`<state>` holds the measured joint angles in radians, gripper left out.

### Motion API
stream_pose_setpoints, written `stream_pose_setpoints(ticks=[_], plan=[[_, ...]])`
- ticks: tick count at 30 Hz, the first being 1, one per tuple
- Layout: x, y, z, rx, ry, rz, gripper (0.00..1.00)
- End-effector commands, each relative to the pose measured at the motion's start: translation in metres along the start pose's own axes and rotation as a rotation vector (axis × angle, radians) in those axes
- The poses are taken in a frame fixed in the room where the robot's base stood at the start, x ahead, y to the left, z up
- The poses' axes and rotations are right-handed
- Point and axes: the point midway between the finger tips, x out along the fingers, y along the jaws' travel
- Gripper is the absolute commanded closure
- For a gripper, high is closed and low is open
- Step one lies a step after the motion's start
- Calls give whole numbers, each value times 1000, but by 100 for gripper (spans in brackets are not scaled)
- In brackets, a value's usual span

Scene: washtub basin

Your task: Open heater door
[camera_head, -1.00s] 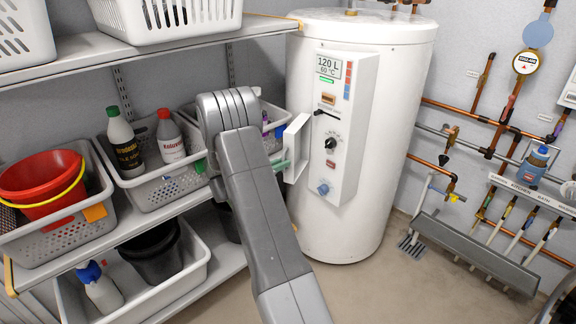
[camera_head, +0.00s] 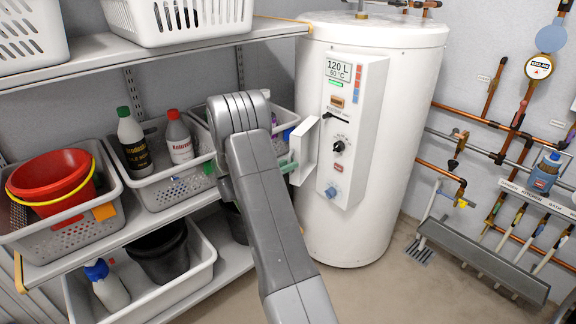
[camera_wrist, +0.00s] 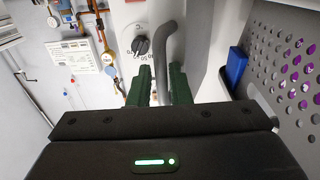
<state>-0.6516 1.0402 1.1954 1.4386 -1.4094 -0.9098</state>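The white water heater (camera_head: 382,110) stands right of the shelf, with a display and dials on its front panel (camera_head: 371,85). A small white door (camera_head: 306,147) stands out from the left side of this panel, ajar. My gripper (camera_head: 288,167) is at the door, its green fingertips partly hidden behind my arm. In the wrist view my gripper (camera_wrist: 162,85) has its two green fingers on either side of a grey curved handle (camera_wrist: 167,45). They appear closed on it. The white door surface (camera_wrist: 205,50) lies right of the handle, and a dark dial (camera_wrist: 140,45) lies left of it.
Shelves (camera_head: 215,50) with baskets of bottles and a red bucket (camera_head: 52,178) stand close on the left. Pipes and a grey trough (camera_head: 480,262) are on the right wall. The floor (camera_head: 395,285) before the heater is clear.

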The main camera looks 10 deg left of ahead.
Motion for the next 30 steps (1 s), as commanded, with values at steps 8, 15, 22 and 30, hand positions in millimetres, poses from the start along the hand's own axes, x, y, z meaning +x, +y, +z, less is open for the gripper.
stream_pose_setpoints(ticks=[8,15,22,30], plan=[[-46,-1,0,-2,-1,-5,81],[-95,0,-1,-1,0,-4,81],[-118,0,-1,0,1,-1,81],[-120,0,-1,0,2,0,81]])
